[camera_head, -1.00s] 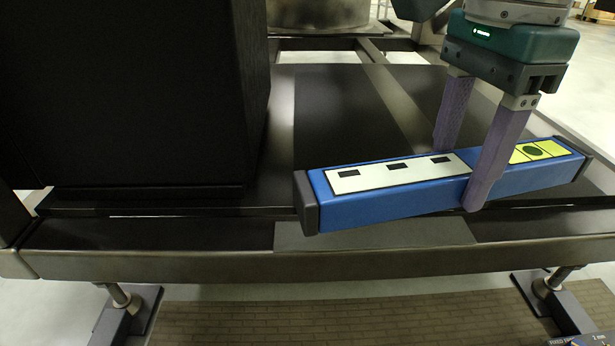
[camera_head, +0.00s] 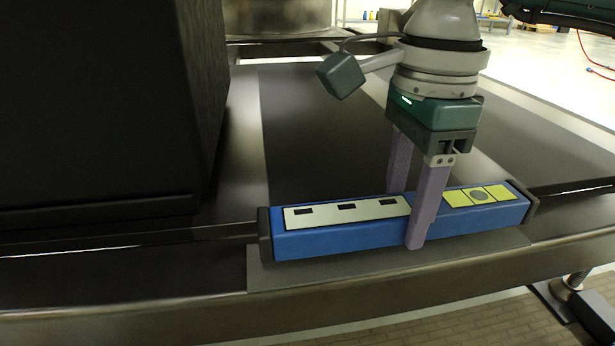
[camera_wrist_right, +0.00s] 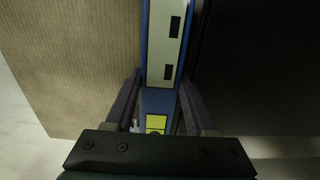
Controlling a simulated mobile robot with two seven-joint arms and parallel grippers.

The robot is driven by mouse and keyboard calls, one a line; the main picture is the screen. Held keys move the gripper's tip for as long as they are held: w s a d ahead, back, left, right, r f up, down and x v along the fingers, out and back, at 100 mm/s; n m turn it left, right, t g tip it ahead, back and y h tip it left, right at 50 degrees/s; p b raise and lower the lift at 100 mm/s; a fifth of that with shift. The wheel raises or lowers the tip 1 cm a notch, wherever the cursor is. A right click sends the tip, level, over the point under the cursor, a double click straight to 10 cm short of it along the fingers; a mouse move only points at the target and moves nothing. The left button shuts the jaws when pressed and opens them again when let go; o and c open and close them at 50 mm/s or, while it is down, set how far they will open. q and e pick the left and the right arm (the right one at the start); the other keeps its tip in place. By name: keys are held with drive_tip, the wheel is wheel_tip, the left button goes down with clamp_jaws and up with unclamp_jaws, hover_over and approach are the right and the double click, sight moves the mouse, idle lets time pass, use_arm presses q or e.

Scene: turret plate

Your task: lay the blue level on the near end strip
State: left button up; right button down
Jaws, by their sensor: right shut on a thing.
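The blue level (camera_head: 340,237) has dark end caps, a pale label with black marks and a yellow panel. My right gripper (camera_head: 408,215) is shut across it, right of its middle, with one purple finger on the near side. In the right wrist view the level (camera_wrist_right: 158,100) runs between both fingers (camera_wrist_right: 160,105). The near end strip (camera_head: 300,276) is a grey strip at the plate's near edge. The level lies along and over it, roughly parallel. I cannot tell whether its underside touches the strip. My left gripper is not in view.
A tall black block (camera_head: 100,110) stands on the left of the plate. The dark plate (camera_head: 310,130) behind the level is clear. A metal rail (camera_head: 200,312) runs along the near edge, with brick-patterned flooring (camera_head: 430,330) below.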

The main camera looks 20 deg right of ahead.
sight(406, 204)
wheel_tip(406, 204, down, 2)
drive_tip(key=shift+w+f+b, duration=0.1)
drive_tip(key=shift+b, duration=0.3)
drive_tip(key=shift+f, duration=0.25)
drive_tip(key=shift+c, duration=1.3)
unclamp_jaws()
wheel_tip(406, 204, up, 12)
drive_tip(key=p, duration=0.7)
drive_tip(key=shift+f, duration=0.15)
drive_tip(key=shift+r, duration=0.4)
